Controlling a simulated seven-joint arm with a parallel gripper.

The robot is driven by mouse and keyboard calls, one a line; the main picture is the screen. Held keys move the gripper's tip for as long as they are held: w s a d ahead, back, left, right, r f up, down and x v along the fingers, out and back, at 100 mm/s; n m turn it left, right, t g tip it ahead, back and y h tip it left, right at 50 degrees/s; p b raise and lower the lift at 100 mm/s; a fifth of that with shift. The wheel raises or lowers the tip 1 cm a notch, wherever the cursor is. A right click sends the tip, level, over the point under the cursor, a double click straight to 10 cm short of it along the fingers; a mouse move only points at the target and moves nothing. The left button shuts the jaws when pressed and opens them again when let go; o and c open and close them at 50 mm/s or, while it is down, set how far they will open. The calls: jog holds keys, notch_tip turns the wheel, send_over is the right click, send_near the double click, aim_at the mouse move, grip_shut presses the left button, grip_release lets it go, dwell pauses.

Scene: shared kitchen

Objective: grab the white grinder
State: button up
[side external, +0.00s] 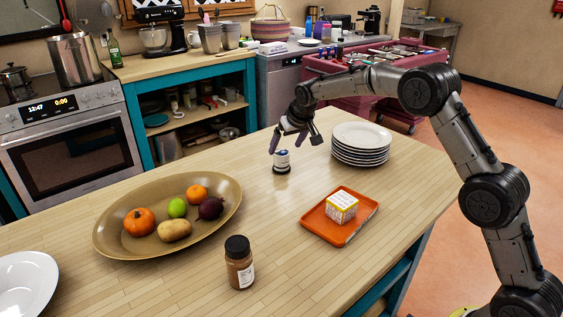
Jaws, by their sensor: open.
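The white grinder (282,157) is a small white cylinder with a dark base. It stands upright on the wooden island table, near its far edge, left of the plate stack. My gripper (294,143) is open, just above and around the top of the grinder in the picture. One finger hangs at the grinder's left and the other is spread up to its right. I cannot tell from this one view whether a finger touches it. Nothing shows held between the fingers.
A stack of white plates (361,136) stands right of the gripper. An orange tray (318,223) with a small box (342,207) lies nearer. A wide bowl (112,236) of produce is at left, and a brown jar (239,264) stands in front. Table between them is clear.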

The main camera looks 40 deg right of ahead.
aim_at(283, 152)
jog(key=x, duration=0.4)
jog(key=shift+a+f, duration=0.2)
jog(key=shift+f, duration=0.15)
jog(key=shift+w+f, duration=0.35)
jog(key=shift+f, duration=0.1)
grip_shut()
jog(key=shift+r, duration=0.1)
